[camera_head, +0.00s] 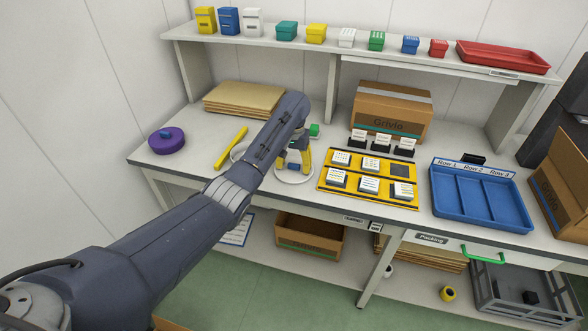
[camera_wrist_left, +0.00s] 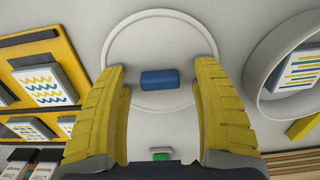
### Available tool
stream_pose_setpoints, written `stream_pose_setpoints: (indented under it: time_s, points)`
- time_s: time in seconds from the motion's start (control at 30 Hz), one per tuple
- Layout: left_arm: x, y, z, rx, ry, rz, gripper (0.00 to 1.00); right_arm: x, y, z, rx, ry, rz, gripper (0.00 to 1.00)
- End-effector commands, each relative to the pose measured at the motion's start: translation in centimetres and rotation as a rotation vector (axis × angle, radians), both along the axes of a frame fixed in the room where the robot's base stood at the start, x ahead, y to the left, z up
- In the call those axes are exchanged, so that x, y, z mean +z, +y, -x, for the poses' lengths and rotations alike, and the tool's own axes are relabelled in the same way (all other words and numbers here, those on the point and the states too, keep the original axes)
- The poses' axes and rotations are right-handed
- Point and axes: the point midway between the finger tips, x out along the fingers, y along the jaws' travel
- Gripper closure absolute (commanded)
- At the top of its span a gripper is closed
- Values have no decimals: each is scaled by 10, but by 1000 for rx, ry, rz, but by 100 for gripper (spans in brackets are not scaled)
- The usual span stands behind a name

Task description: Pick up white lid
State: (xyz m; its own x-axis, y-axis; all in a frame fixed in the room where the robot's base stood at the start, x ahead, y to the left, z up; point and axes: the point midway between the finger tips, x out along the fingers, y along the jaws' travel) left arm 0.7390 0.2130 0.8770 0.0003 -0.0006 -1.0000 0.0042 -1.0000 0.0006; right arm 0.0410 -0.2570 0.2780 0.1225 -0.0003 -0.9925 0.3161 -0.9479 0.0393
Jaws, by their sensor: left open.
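The white lid (camera_wrist_left: 145,35) is a flat round disc with a blue block-shaped knob (camera_wrist_left: 166,78) at its middle. In the head view the white lid (camera_head: 294,179) lies on the table, partly hidden by my gripper. My left gripper (camera_wrist_left: 160,68) is open and empty, with its yellow fingers on either side of the blue knob and a gap to each. In the head view my left gripper (camera_head: 293,163) points down over the lid. How far the fingertips are above the disc is hard to tell. My right gripper is in neither view.
A round white container (camera_wrist_left: 262,60) with a labelled box inside stands close beside the lid. A yellow tray (camera_head: 325,184) with labelled boxes is on the other side. A small green block (camera_head: 314,130) is behind. A blue divided tray (camera_head: 480,200) stands farther right.

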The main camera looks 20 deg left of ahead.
Motion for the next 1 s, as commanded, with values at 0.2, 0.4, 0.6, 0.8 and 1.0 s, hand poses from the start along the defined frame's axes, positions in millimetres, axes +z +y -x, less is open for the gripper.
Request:
stream_pose_setpoints:
  time_s: [0.2,0.4,0.6,0.8,1.0]
  points:
    - [-1,0,0,0,0,-1,35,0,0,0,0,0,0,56]
    - [0,0,0,0,0,0,54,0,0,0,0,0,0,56]
    - [0,0,0,0,0,0,77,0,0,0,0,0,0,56]
    - [0,0,0,0,0,0,82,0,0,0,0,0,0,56]
    - [0,0,0,0,0,0,84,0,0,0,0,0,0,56]
